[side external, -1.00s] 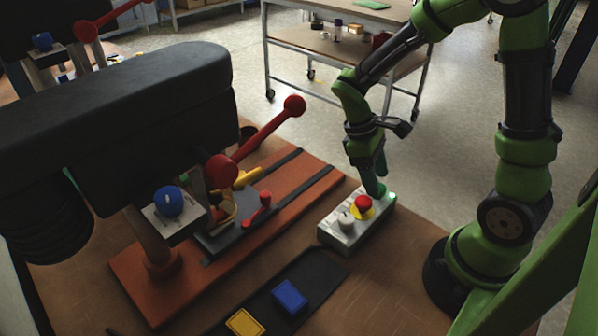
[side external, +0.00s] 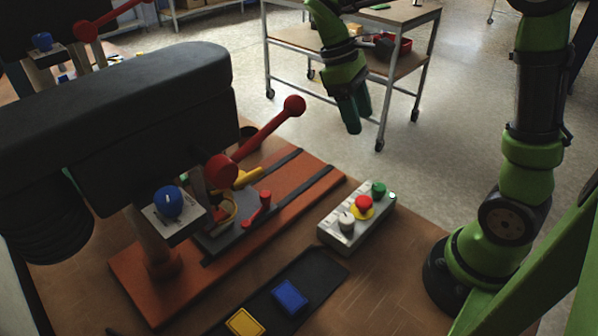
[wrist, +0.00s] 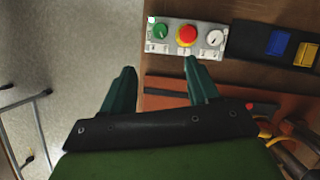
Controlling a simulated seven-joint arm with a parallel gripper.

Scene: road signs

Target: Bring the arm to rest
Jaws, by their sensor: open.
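My gripper (side external: 357,112) is raised in the air behind the control box, apart from everything, with its dark green fingers pointing down. In the wrist view my gripper (wrist: 160,85) shows its two fingers spread with nothing between them. The grey control box (side external: 330,232) stands on the bench with a green button (side external: 378,189), a red button on a yellow ring (side external: 363,204) and a pale knob (side external: 346,221). In the wrist view the green button (wrist: 160,30), red button (wrist: 187,35) and white knob (wrist: 214,38) are all uncovered.
A black machine with a red ball-ended lever (side external: 270,135) stands left on an orange base (side external: 130,280). A dark mat (side external: 325,270) holds a blue block (side external: 290,295) and a yellow block (side external: 245,322). A wheeled cart (side external: 400,75) is behind. Open floor surrounds the gripper.

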